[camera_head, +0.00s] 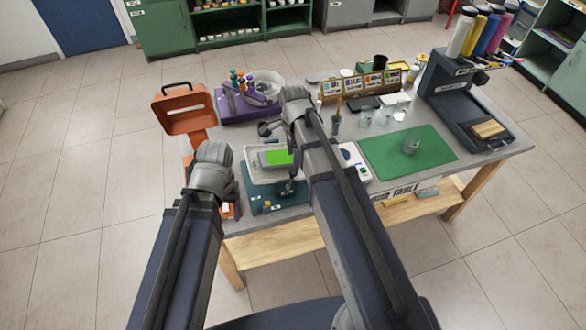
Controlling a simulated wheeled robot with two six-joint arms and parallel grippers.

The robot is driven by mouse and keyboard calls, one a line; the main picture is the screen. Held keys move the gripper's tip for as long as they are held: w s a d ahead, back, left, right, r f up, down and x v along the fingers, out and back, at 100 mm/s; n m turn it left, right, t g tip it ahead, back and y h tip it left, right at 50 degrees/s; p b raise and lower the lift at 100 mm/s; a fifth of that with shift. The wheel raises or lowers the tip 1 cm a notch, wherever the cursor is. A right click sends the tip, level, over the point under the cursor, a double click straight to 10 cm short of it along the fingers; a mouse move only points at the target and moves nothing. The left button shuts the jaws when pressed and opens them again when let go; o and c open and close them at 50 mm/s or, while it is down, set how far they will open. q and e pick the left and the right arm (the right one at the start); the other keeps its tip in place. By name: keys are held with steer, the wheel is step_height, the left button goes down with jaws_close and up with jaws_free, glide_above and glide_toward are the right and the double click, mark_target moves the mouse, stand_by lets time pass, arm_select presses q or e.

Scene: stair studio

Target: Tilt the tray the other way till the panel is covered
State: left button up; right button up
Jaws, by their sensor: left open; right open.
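A white tray (252,176) stands over a teal base (262,205) near the front left of the table. A grey panel (267,163) lies in it. Bright green shows on the panel's right part, while a strip at its left stays grey. My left gripper (213,168) is just left of the tray, and its fingertips are largely hidden by its own wrist. My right gripper (268,129) is open and empty above and behind the tray, pointing left. Neither gripper visibly holds the tray. A small grey fitting (287,187) shows at the tray's front edge.
An orange stand (183,112) rises left of the tray. A purple rack with bottles (238,105) and a bowl are behind. A dark machine (450,95) stands at the right end.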

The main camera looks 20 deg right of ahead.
mark_target(293, 171)
step_height(293, 171, down, 7)
steer(key=b, duration=0.6)
steer(key=shift+r, duration=0.1)
steer(key=shift+c, duration=0.3)
jaws_close()
stand_by(0.8)
